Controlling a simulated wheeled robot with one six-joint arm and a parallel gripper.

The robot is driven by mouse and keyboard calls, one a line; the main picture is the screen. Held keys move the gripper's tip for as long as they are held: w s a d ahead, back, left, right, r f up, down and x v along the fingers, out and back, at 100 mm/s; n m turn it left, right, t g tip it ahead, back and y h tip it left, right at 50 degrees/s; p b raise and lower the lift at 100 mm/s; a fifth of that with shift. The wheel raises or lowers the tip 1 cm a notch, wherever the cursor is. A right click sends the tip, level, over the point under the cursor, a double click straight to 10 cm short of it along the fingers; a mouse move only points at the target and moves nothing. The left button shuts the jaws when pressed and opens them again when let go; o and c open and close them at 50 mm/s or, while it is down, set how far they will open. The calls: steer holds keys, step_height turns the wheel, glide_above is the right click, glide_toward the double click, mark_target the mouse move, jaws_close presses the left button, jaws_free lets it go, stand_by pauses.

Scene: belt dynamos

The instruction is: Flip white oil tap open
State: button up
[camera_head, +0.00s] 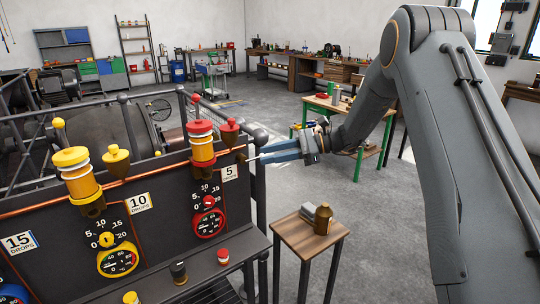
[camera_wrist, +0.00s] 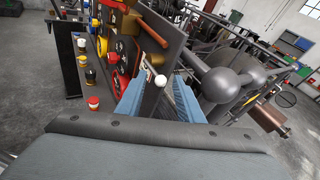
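A small white knob (camera_wrist: 160,80), seemingly the handle end of the white oil tap, shows in the wrist view between and beyond my fingertips. My gripper (camera_wrist: 159,94) has two blue fingers spread apart, with the knob apart from both as far as I can see. In the head view my gripper (camera_head: 266,153) reaches left to the right end of the dark panel (camera_head: 150,215). There a thin pale lever (camera_head: 251,158) sticks out by the red oiler. The tap's body is too small to make out well.
The panel carries a red oiler (camera_head: 202,145), a yellow oiler (camera_head: 78,175), dials and copper pipes. A dark post with a ball top (camera_head: 260,136) stands close by my fingers. A small wooden stool (camera_head: 308,239) holds a brown bottle (camera_head: 323,219). Open floor lies to the right.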

steer(key=b+v, duration=0.2)
steer(key=v, duration=0.5)
steer(key=shift+d+b, duration=0.35)
steer(key=shift+d, duration=0.05)
steer(key=s+f+n+g+h, duration=0.2)
steer(key=s+f+n+h, duration=0.4)
steer(key=s, duration=0.8)
steer(key=s+d+f+n+t+h, duration=0.1)
steer(key=s+d+f+n+h, duration=0.2)
steer(key=s, duration=0.6)
steer(key=s+d+f+n+t+h, duration=0.1)
steer(key=s+d+f+n+h, duration=0.1)
steer(key=s+d+n+h, duration=0.4)
steer(key=s+d+n, duration=0.1)
steer(key=s, duration=0.2)
steer(key=shift+f, duration=0.4)
